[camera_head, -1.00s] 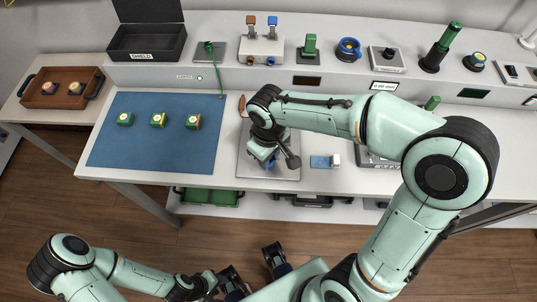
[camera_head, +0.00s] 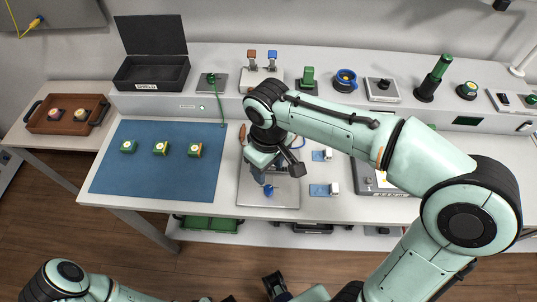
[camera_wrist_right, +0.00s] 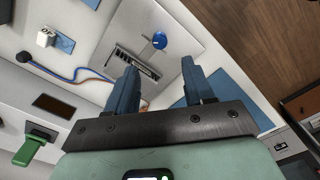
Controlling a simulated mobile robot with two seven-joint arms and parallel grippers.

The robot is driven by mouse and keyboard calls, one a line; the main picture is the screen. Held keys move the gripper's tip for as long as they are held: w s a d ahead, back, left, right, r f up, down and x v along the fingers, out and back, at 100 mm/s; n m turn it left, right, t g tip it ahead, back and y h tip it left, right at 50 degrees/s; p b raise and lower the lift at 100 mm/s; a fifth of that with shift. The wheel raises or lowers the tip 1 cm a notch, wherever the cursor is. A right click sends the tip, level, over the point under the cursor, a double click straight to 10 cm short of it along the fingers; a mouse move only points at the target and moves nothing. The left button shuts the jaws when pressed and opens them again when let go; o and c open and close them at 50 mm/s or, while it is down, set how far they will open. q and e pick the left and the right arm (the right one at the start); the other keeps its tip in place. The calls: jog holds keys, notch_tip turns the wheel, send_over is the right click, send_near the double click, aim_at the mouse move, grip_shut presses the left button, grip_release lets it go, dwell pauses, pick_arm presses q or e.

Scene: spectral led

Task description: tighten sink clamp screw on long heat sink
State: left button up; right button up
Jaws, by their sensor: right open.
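The long heat sink (camera_wrist_right: 137,64), dark and finned, lies on a pale metal plate (camera_wrist_right: 180,20) in the right wrist view. A round blue knob, seemingly the clamp screw (camera_wrist_right: 160,40), stands beside it. In the head view the knob (camera_head: 268,189) and plate (camera_head: 285,199) sit at the bench front, and my arm hides the heat sink. My right gripper (camera_wrist_right: 160,63) is open and empty, with its fingers apart. In the head view, the right gripper (camera_head: 262,177) is just behind the knob. Only dark parts of my left gripper (camera_head: 273,284) show at the bottom edge.
A blue mat (camera_head: 150,178) with several green blocks lies left of the plate. Two small blue pads with white blocks (camera_head: 334,188) lie right of it. A raised shelf (camera_head: 220,103) behind carries the black shield box (camera_head: 150,72) and several fixtures.

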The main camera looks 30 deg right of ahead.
jog(key=shift+r, duration=1.9)
